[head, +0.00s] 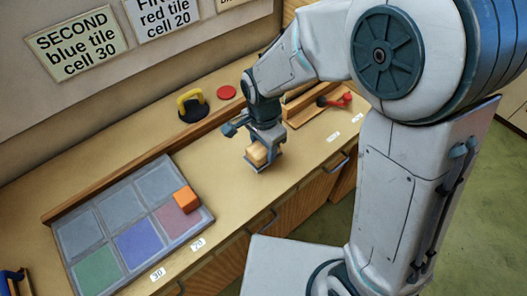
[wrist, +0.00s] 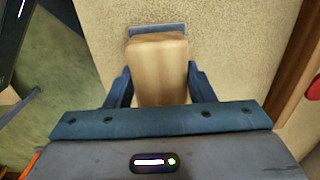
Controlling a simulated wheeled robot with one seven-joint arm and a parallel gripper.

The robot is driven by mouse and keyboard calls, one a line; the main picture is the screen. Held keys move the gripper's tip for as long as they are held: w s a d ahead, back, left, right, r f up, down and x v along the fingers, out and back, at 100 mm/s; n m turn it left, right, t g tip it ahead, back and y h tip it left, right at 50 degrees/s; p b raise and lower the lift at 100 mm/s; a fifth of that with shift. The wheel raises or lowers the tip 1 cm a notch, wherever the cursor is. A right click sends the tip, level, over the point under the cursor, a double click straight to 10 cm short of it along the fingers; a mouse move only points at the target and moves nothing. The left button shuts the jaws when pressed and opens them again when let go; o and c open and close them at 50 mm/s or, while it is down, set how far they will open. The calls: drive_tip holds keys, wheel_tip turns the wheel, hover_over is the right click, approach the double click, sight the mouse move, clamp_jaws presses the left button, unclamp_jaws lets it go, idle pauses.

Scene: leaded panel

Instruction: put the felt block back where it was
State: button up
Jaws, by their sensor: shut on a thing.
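My gripper (head: 264,158) points down over the bench top, right of the leaded panel, and is shut on a pale wood-coloured block (head: 257,153), which I take as the felt block. In the wrist view the block (wrist: 158,70) sits between the two fingers, with a blue-grey layer showing at its far end. I cannot tell whether its underside touches the bench.
An orange block (head: 186,199) stands at the panel's right side. Behind are a yellow-handled suction cup (head: 192,105) and a red disc (head: 226,92). A red-handled tool (head: 335,101) lies in a wooden tray to the right. The bench front (head: 235,215) is clear between panel and gripper.

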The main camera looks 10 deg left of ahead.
sight(264, 154)
wheel_tip(264, 154, down, 4)
drive_tip(key=shift+r, duration=0.2)
drive_tip(key=o, duration=0.9)
drive_tip(key=shift+r, duration=0.1)
